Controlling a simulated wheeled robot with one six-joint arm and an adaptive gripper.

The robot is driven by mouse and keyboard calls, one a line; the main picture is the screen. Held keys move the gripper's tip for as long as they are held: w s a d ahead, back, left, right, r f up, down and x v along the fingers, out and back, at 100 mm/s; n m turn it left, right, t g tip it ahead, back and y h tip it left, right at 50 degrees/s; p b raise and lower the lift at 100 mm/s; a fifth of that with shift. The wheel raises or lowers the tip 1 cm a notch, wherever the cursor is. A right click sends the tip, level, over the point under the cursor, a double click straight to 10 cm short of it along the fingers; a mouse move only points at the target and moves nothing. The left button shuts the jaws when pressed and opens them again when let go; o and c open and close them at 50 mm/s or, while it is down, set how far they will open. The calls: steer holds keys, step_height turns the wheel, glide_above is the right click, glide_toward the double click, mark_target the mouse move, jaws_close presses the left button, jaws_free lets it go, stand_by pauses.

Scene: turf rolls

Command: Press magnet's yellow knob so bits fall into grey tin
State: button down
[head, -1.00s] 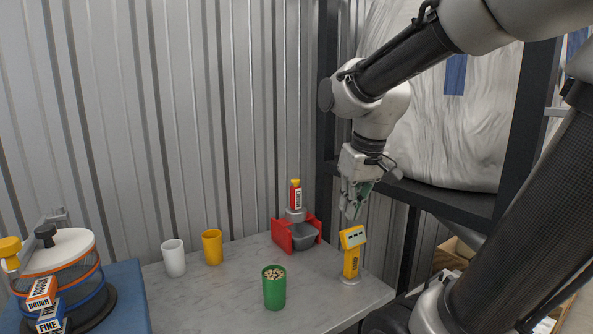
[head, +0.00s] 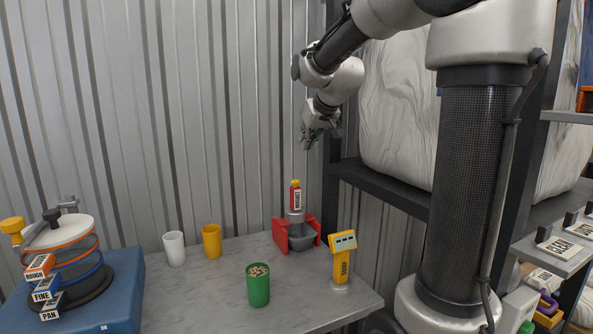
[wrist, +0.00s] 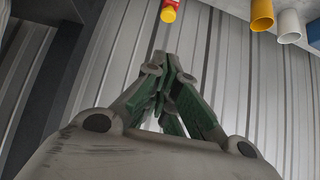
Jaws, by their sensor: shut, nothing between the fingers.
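The magnet (head: 295,198) is a red upright cylinder with a white label and a yellow knob (head: 295,183) on top. It stands in a red holder (head: 279,235) over the grey tin (head: 301,238), near the back wall. The tin's inside cannot be made out. My gripper (head: 309,146) is above and slightly right of the knob, clear of it. In the wrist view my gripper (wrist: 170,65) has its fingers together and empty, with the yellow knob (wrist: 168,15) beyond the tips at the top edge.
A green cup (head: 258,287) with pale bits stands in front. White (head: 174,249) and yellow (head: 212,242) cups stand left. A sieve stack (head: 62,255) is at far left. A dark shelf frame (head: 400,193) is at right.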

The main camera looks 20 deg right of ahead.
steer(key=shift+w+f, duration=0.1)
glide_above(296, 181)
steer(key=f, duration=0.6)
steer(key=shift+s+d+f, duration=0.1)
steer(key=shift+s+f, duration=0.1)
steer(key=shift+f, duration=0.05)
steer(key=f, duration=0.3)
steer(key=shift+w+f, duration=0.2)
steer(key=shift+w, duration=0.1)
steer(key=shift+f, duration=0.55)
